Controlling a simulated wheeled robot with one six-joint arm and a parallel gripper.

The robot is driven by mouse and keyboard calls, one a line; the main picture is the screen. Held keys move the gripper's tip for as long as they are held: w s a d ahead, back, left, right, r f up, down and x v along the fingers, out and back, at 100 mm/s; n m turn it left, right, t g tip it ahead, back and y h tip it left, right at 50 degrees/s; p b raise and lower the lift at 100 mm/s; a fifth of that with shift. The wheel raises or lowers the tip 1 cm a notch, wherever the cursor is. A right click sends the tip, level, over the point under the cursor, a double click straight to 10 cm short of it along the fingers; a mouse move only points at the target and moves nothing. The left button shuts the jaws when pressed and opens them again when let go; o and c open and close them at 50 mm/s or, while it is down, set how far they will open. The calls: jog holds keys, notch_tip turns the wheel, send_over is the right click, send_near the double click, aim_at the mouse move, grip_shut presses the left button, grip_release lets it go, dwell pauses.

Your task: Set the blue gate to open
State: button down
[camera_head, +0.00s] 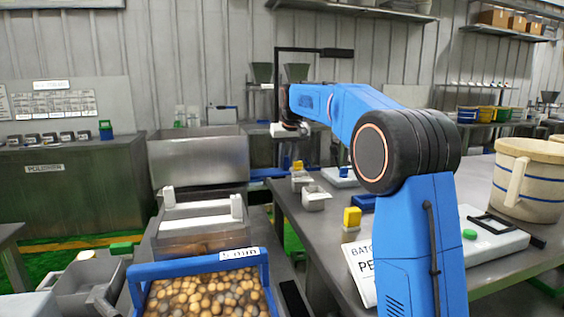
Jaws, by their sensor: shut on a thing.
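My gripper (285,130) is at the end of my blue arm, beyond the bench and to the right of the steel trough. It looks small and partly hidden by its own wrist. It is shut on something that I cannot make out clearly. A thin black upright with a crossbar (315,50) rises right beside it; I cannot tell whether they are joined. A low blue piece (268,173) shows below my gripper, next to the trough. It may be the blue gate, but its shape and setting cannot be told.
A steel trough (198,160) stands at centre left. A blue-framed sieve (190,267) of round brown pieces is in front. The right bench (300,222) holds small grey cups, a yellow-topped block (352,217), a scale (490,238) and a cream jug (526,183).

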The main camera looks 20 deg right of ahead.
jog(key=c, duration=1.6)
grip_release()
jog(key=shift+d, duration=0.3)
jog(key=shift+c, duration=0.2)
jog(key=shift+r, duration=0.1)
jog(key=v, duration=1.7)
jog(key=shift+s, duration=0.15)
